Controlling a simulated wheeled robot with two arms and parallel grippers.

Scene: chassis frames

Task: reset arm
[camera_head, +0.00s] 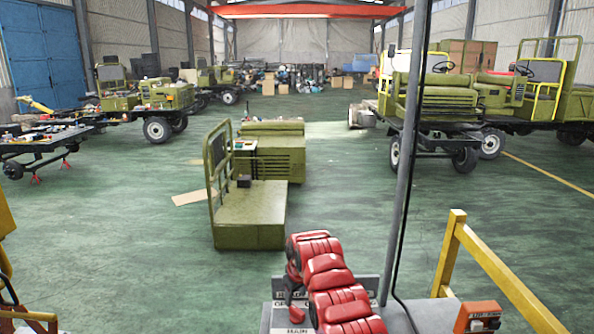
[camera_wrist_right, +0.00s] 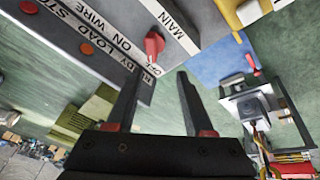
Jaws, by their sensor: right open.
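My right gripper (camera_wrist_right: 157,76) is open in the right wrist view, its two dark fingers apart with nothing between them. Beyond the fingertips is a grey panel (camera_wrist_right: 60,35) with printed labels, orange round buttons and a red switch knob (camera_wrist_right: 153,45). The knob looks apart from the fingers; the exact gap cannot be told. In the head view, a red segmented body, which looks like my right arm, reaches over the labelled panel (camera_head: 293,318) at bottom centre. Its fingers cannot be made out there. My left gripper is not in view.
A grey post (camera_head: 404,160) with a black cable rises right of the red body. A yellow rail (camera_head: 490,260) and an orange box (camera_head: 478,317) stand at lower right. A green chassis cart (camera_head: 250,215) is ahead. Vehicles line both sides; green floor (camera_head: 120,240) is open at left.

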